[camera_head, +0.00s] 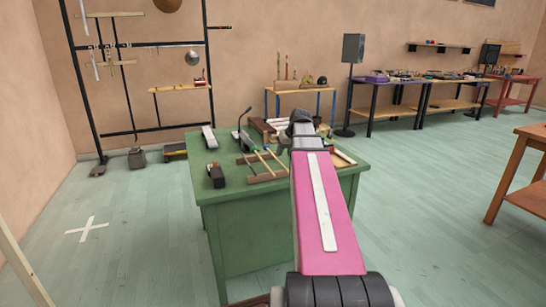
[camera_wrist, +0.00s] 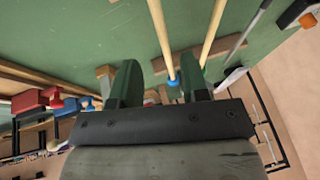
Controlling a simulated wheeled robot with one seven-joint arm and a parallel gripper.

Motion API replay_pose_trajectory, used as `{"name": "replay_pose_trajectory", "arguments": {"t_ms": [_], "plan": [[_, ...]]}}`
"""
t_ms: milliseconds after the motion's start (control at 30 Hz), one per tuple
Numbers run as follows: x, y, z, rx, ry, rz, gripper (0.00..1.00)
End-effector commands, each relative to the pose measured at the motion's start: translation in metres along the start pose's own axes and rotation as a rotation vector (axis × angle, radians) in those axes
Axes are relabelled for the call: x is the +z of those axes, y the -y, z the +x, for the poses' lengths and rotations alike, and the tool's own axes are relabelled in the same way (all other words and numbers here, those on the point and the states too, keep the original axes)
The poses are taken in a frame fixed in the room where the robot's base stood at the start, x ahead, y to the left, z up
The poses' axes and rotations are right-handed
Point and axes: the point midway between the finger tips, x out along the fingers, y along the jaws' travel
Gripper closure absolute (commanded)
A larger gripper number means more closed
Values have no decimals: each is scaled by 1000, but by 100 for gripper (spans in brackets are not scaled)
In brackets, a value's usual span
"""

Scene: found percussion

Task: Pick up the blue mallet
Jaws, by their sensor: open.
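A pale wooden stick with a blue band (camera_wrist: 174,82), which looks like the blue mallet, runs down the wrist view from the top edge. My gripper (camera_wrist: 158,66) is open, its two dark green fingers apart. The stick appears between the fingers, nearer the right one; whether it is at their depth I cannot tell. Its end past the band is hidden behind the gripper body. In the head view my pink arm reaches over the green table (camera_head: 228,215) and hides much of the gripper and the mallet's blue part.
A second pale stick (camera_wrist: 214,30) lies close to the right finger. Wooden bars (camera_head: 262,165) and a dark block (camera_head: 215,174) are on the table. A thin dark microphone-like stalk (camera_head: 240,117) rises nearby. Red blocks (camera_wrist: 30,100) show left in the wrist view.

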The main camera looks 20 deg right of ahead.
Motion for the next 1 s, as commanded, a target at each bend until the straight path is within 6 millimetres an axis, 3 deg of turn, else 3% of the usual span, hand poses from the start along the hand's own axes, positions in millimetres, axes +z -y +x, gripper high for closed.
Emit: {"name": "replay_pose_trajectory", "arguments": {"t_ms": [167,500,767,867,900,1000], "plan": [[1,1,9,0,0,0,59],[3,3,50,0,1,0,59],[3,3,53,0,-1,0,59],[3,3,53,0,0,0,85],[3,3,53,0,0,0,98],[3,3,53,0,0,0,100]]}}
